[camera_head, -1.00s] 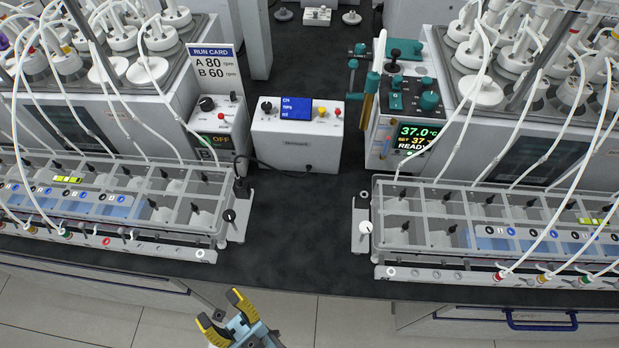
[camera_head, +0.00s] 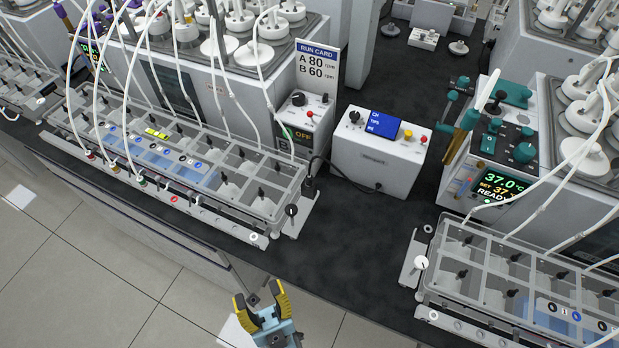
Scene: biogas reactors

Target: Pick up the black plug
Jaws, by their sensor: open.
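A small black plug (camera_head: 309,184) sits at the right end of the clear compartment tray on the left. A thin black cable runs from it to the white control box with the blue screen. My gripper (camera_head: 259,297) has yellow-and-black fingers and a light blue body. It is open and empty, below the picture's centre, in front of the bench edge over the tiled floor. It is well apart from the plug, which is above and to the right of it in the picture.
The left compartment tray (camera_head: 90,128) and right compartment tray (camera_head: 462,300) line the bench front. The white control box (camera_head: 375,160) stands between the reactors. Dark bench top (camera_head: 350,235) is free between the trays. White tubes hang above the trays.

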